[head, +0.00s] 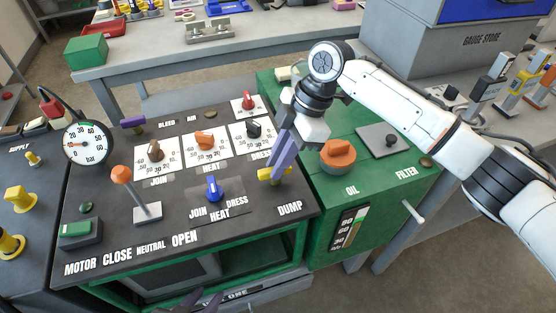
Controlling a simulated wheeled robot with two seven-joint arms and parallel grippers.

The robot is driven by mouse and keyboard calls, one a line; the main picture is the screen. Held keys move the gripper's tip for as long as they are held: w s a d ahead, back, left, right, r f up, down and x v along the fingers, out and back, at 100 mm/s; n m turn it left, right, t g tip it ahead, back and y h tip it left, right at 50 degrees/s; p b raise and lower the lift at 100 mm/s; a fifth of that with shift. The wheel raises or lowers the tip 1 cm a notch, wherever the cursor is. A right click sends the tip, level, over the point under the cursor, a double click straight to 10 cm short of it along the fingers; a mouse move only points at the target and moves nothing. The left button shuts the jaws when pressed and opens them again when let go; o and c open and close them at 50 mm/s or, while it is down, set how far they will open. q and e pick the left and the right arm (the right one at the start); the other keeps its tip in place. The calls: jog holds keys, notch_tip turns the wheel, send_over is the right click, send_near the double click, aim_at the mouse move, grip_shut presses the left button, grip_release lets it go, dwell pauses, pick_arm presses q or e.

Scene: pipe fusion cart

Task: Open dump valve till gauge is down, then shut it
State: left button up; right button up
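The yellow dump valve handle (264,174) sits above the DUMP label at the right of the black panel. My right gripper (279,171) reaches down from the upper right, its purple fingertips at the handle and covering part of it. The fingers overlap in this view, so I cannot tell whether they grip it. The round white pressure gauge (88,143), marked in bar, stands at the panel's left; its needle is too small to read surely. My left gripper (204,301) shows only as dark purple finger parts at the bottom edge, away from the valve; its opening is unclear.
The panel holds an orange-knobbed lever (121,174), a blue knob (212,189), several dials and a green motor switch (76,231). Right of the valve is a green tank with an orange oil cap (338,154). A grey table (240,48) stands behind.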

grip_shut()
jog(key=shift+r+m+p, duration=0.25)
jog(key=shift+m+p, duration=0.25)
jog(key=shift+p, duration=0.55)
jog(key=m+t+p, duration=0.1)
jog(key=m+p, duration=0.1)
jog(key=p, duration=0.1)
jog(key=shift+s, duration=0.15)
jog(key=shift+m+t+p, duration=0.4)
jog(key=shift+m+p, duration=0.2)
jog(key=shift+m, duration=0.4)
jog(key=shift+s+f+m+t, duration=0.15)
jog(key=shift+m+t, duration=0.25)
jog(key=shift+m, duration=0.5)
jog(key=m+t, duration=0.1)
jog(key=m, duration=0.2)
jog(key=shift+a+m, duration=0.1)
jog(key=shift+m, duration=0.2)
jog(key=m, duration=0.2)
jog(key=m+t+h, duration=0.1)
jog(key=m, duration=0.1)
jog(key=shift+s+t+h, duration=0.1)
jog(key=shift+t+h, duration=0.2)
jog(key=shift+a+m+h, duration=0.1)
jog(key=shift+m+h, duration=0.3)
jog(key=shift+m, duration=0.8)
